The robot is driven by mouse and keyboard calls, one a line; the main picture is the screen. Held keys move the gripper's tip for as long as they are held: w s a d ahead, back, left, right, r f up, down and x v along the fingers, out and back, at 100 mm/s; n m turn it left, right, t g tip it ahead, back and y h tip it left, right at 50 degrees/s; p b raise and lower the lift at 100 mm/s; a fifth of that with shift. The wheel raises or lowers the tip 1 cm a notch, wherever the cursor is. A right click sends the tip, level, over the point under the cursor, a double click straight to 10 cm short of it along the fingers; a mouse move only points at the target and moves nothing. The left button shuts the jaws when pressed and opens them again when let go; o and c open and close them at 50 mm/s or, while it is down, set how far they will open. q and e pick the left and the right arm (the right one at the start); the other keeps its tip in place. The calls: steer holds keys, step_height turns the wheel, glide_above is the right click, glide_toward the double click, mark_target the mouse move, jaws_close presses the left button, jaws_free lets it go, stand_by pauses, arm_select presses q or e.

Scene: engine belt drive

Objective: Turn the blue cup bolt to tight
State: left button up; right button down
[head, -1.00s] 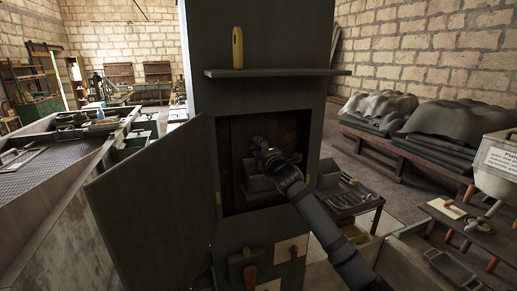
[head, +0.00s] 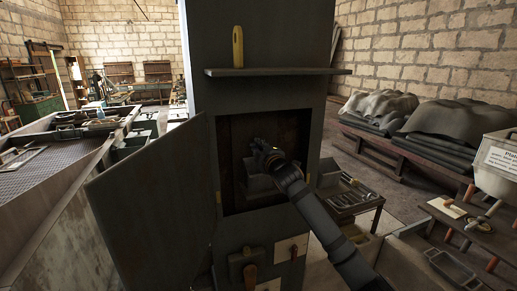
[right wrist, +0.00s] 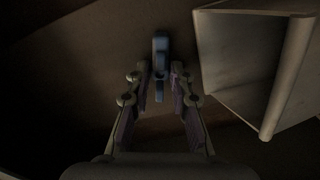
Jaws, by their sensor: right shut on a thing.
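The blue cup bolt (right wrist: 160,58) shows in the right wrist view as a dark blue upright piece between the fingertips, with a narrow end reaching down between the fingers. My right gripper (right wrist: 161,72) is shut on it. In the head view my right gripper (head: 262,148) is inside the open recess of the dark cabinet (head: 230,100). There the bolt is hidden by the gripper and shadow, so its tightness cannot be told. My left gripper is not in view.
The cabinet door (head: 150,215) hangs open at the left of the recess. A grey box-like part (right wrist: 255,60) stands close to the right of the fingers; a grey box (head: 262,183) also shows in the recess. A shelf (head: 280,72) juts out above the opening.

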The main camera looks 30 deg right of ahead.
steer(key=m, duration=0.3)
steer(key=shift+f+m+b, duration=0.1)
steer(key=shift+m+b, duration=0.2)
steer(key=shift+m, duration=0.1)
steer(key=m+b, duration=0.1)
steer(key=m, duration=0.2)
steer(key=shift+f+m, duration=0.1)
steer(key=shift+m, duration=0.2)
steer(key=m+b, duration=0.1)
steer(key=m, duration=0.2)
steer(key=shift+m+b, duration=1)
steer(key=shift+m, duration=1.1)
steer(key=c, duration=1.2)
jaws_free()
steer(key=shift+o, duration=0.2)
